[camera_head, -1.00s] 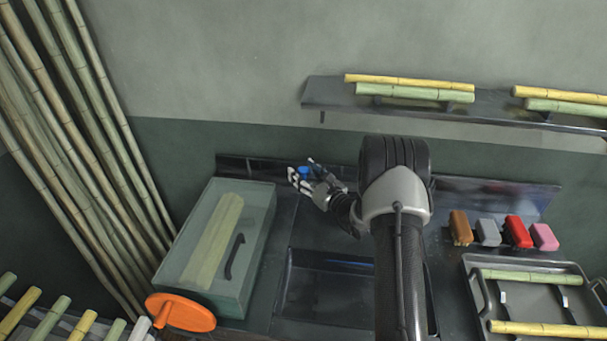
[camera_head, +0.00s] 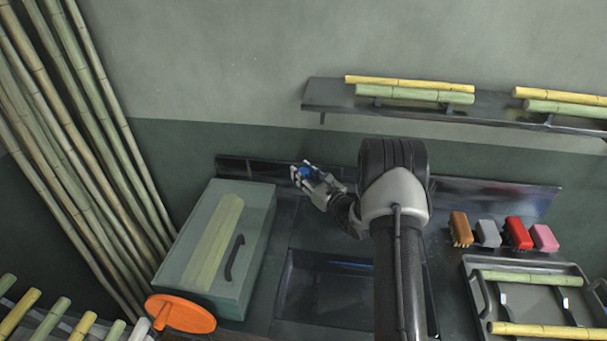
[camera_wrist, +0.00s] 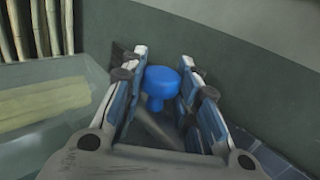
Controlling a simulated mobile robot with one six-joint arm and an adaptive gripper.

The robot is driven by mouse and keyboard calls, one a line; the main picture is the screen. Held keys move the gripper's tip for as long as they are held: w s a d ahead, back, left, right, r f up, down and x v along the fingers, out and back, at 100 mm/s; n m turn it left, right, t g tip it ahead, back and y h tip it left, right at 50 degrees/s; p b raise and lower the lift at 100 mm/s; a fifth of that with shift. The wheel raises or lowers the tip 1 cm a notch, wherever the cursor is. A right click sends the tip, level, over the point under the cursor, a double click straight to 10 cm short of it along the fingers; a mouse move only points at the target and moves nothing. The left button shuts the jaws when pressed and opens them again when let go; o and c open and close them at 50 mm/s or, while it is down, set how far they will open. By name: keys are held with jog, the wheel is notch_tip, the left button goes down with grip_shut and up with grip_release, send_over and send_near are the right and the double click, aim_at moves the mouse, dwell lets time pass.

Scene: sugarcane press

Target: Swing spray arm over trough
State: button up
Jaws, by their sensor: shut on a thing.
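My gripper (camera_head: 303,174) is at the back of the dark counter, near the backsplash and just right of the press box. The blue knob (camera_wrist: 163,84) sits between its fingers in the wrist view, and the gripper is shut on it. A grey bar (camera_wrist: 161,130), apparently the spray arm, runs below the knob and is mostly hidden by the gripper. The knob also shows as a small blue patch in the head view (camera_head: 306,170). The trough (camera_head: 312,292) is the dark sunken basin in front of the gripper; my arm covers its right part.
The green press box (camera_head: 210,250) with an orange wheel (camera_head: 180,314) stands left of the trough. Several brushes (camera_head: 517,232) and a grey tray (camera_head: 525,300) with cane pieces are at the right. A shelf (camera_head: 325,95) with cane hangs on the wall above.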

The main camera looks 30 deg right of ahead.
grip_shut()
